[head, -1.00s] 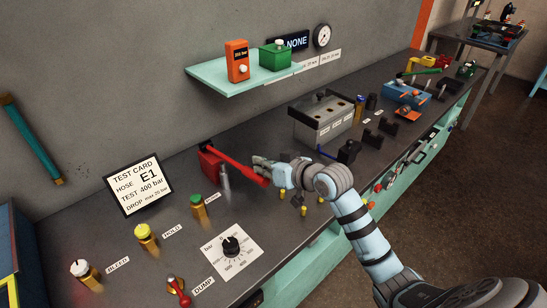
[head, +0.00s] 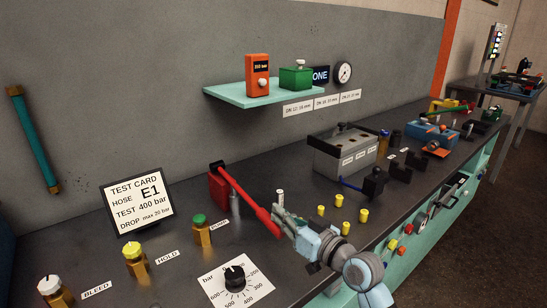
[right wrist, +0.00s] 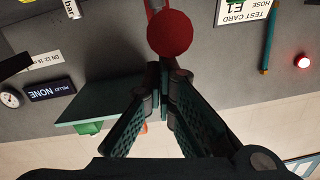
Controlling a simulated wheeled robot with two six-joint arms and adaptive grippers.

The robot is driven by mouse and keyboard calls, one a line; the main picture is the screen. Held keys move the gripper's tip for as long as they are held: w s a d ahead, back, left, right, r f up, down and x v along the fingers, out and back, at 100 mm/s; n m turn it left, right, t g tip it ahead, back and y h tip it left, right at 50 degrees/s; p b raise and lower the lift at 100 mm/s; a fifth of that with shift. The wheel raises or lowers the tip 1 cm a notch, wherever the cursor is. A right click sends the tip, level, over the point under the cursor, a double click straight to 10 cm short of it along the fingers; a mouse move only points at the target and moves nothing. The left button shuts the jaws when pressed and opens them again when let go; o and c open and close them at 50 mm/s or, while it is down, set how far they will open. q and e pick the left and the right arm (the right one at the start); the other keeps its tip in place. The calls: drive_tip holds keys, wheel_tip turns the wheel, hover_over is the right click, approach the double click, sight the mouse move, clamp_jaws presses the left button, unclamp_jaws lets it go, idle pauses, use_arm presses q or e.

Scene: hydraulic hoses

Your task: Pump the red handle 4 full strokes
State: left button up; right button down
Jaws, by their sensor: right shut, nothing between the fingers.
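The red handle (head: 248,203) slopes down to the right from the red pump block (head: 219,188) on the bench. My right gripper (head: 284,222) is at the handle's outer end in the head view. In the right wrist view the handle's round red end (right wrist: 170,33) is just beyond my shut fingertips (right wrist: 163,72), with nothing between them. I cannot tell whether the fingers touch the knob. My left gripper is not in view.
The test card (head: 139,205) stands left of the pump. Knobs for bleed, hold and dump (head: 202,230) and a pressure dial (head: 234,276) are in front. Yellow fittings (head: 342,200) and a grey box (head: 341,153) are to the right. A teal shelf (head: 240,93) hangs above.

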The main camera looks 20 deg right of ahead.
drive_tip(key=shift+s+f, duration=0.1)
drive_tip(key=shift+f, duration=0.55)
wheel_tip(320, 180, up, 6)
drive_tip(key=f+p, duration=0.1)
drive_tip(key=p, duration=0.4)
drive_tip(key=v, duration=1)
drive_tip(key=shift+d+r, duration=0.4)
drive_tip(key=shift+d, duration=0.05)
